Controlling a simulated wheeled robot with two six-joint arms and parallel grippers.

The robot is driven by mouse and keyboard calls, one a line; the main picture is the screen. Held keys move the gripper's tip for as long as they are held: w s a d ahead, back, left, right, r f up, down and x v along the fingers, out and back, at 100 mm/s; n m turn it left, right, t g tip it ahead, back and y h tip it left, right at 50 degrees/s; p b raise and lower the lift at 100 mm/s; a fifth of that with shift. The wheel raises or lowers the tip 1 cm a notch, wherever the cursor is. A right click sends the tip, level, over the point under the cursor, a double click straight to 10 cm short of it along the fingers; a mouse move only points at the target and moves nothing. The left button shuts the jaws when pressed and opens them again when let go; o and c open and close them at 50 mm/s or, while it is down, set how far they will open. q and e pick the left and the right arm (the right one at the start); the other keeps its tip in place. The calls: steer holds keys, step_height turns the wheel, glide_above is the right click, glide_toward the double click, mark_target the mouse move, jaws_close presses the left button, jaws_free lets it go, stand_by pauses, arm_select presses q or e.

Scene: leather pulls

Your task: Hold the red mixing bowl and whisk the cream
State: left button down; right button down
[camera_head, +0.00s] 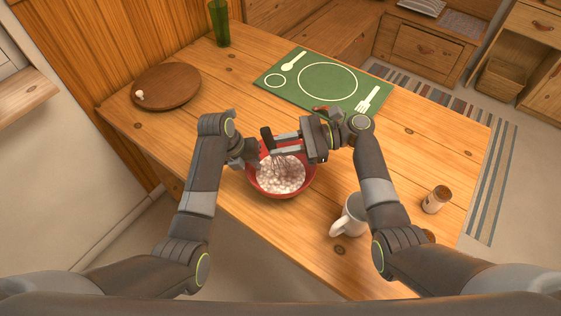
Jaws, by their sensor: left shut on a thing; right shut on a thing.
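The red mixing bowl (296,190) stands on the wooden table, with white, lumpy-looking cream (279,180) in it. My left gripper (254,158) is shut on the bowl's left rim; its fingertips are partly hidden. My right gripper (274,145) reaches over the bowl from the right and is shut on the whisk (266,133) by its dark handle. The whisk's wires hang down inside the bowl, at the cream. How deep they reach is not clear.
A white mug (350,214) and a small brown jar (436,199) stand at the right, near my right forearm. A green placemat (300,96) lies behind the bowl. A round wooden board (168,86) and a green glass (219,22) are farther back left.

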mark_target(270, 130)
steer(key=shift+s+a+r, duration=0.2)
steer(key=shift+s+r, duration=0.05)
steer(key=shift+r, duration=1)
steer(key=shift+s+a+r, duration=0.25)
steer(key=shift+s+r, duration=0.05)
steer(key=shift+r, duration=1)
steer(key=shift+s+a+r, duration=0.2)
steer(key=shift+s+r, duration=0.05)
steer(key=shift+r, duration=1)
arm_select(q)
steer(key=shift+f, duration=0.1)
arm_select(e)
steer(key=shift+r, duration=2.5)
arm_select(q)
steer(key=c, duration=1.1)
jaws_free()
steer(key=shift+c, duration=0.2)
